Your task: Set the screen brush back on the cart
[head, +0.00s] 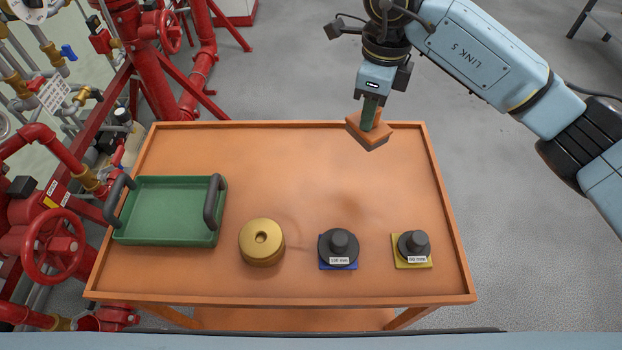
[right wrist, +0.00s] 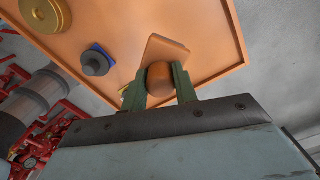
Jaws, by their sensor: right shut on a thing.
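The screen brush (head: 370,132) has an orange-brown block with a dark underside. My right gripper (head: 371,112) is shut on its rounded knob and holds it over the far right edge of the orange cart (head: 300,170). In the right wrist view the brown knob (right wrist: 160,79) sits between the two green fingers (right wrist: 160,84), with the block (right wrist: 168,50) beyond it. A gap between the brush and the cart top seems to show, but its height is hard to tell. My left gripper is not in view.
On the cart are a green tray (head: 165,238) with dark handles, a brass cylinder (head: 261,242), a black knobbed disc (head: 338,247) on a blue pad and another (head: 413,244) on a yellow pad. The cart's far middle is clear. Red piping (head: 165,70) stands at the left.

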